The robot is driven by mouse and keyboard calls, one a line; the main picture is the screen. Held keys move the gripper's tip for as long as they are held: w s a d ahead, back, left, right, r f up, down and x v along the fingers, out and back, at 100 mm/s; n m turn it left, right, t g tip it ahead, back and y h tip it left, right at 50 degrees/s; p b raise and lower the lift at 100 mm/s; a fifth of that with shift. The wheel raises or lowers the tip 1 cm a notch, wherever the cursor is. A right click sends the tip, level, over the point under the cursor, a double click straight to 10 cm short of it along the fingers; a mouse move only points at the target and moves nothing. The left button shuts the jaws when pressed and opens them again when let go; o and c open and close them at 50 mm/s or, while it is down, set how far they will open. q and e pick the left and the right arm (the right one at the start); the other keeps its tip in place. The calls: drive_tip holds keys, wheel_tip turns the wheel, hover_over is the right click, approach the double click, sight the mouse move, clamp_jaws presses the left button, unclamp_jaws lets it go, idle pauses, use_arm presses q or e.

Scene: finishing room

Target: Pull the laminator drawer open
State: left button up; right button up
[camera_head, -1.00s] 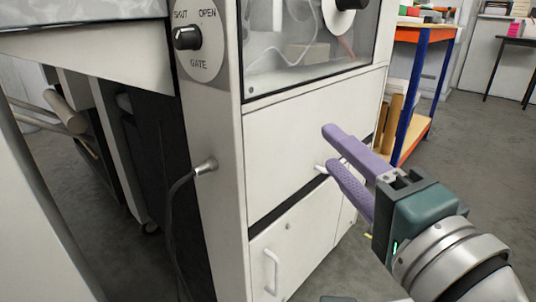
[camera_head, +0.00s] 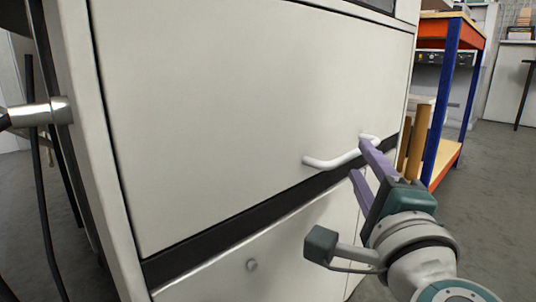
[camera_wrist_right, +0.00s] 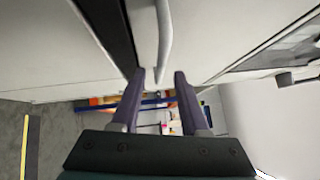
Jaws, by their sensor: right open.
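The laminator drawer has a wide white front (camera_head: 250,110) that looks flush with the machine body. A white bar handle (camera_head: 328,162) runs along its lower right edge, above a dark band. My right gripper (camera_head: 359,157), with purple fingers, is open at the handle's right end. In the right wrist view, the handle (camera_wrist_right: 164,35) runs down between the two open fingertips of my right gripper (camera_wrist_right: 160,75). Whether a finger touches the bar, I cannot tell. My left gripper is not in view.
A metal fitting (camera_head: 45,112) with a cable sticks out at left. A blue and orange workbench (camera_head: 444,100) stands behind at right. Grey floor (camera_head: 490,210) is free at right.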

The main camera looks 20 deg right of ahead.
sight(356, 153)
drive_tip(key=shift+x, duration=2.3)
drive_tip(key=shift+d, duration=0.1)
drive_tip(key=shift+c, duration=0.3)
clamp_jaws()
